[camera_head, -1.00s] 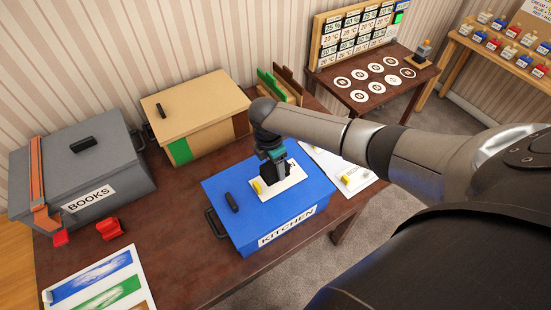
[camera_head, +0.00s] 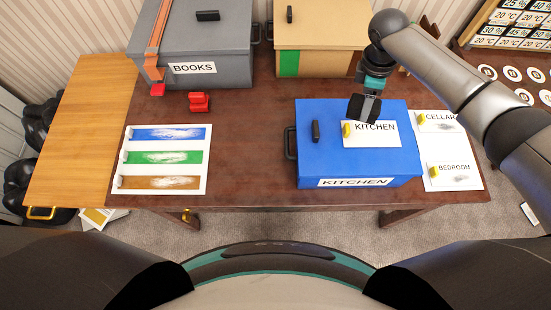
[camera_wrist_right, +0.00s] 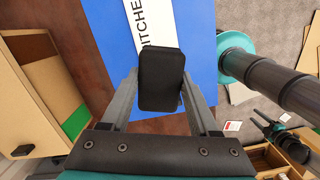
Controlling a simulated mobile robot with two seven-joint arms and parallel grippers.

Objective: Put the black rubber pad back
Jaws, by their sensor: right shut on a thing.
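The black rubber pad (camera_wrist_right: 162,78) is between the two fingers of my right gripper in the right wrist view. It is a dark block with rounded corners. In the head view my right gripper (camera_head: 366,100) is over the far part of the blue KITCHEN box (camera_head: 310,165), just behind the white KITCHEN card (camera_head: 385,138) on its lid. The pad (camera_head: 363,108) there is hard to tell apart from the dark fingers. It appears held above the lid, though the height is unclear. My left gripper is not in view.
A grey BOOKS box (camera_head: 225,45) and a tan box (camera_head: 320,35) stand at the back. A sheet with blue, green and brown stripes (camera_head: 200,190) lies at the left. CELLAR and BEDROOM cards (camera_head: 455,152) lie right of the blue box. The table middle (camera_head: 240,125) is bare.

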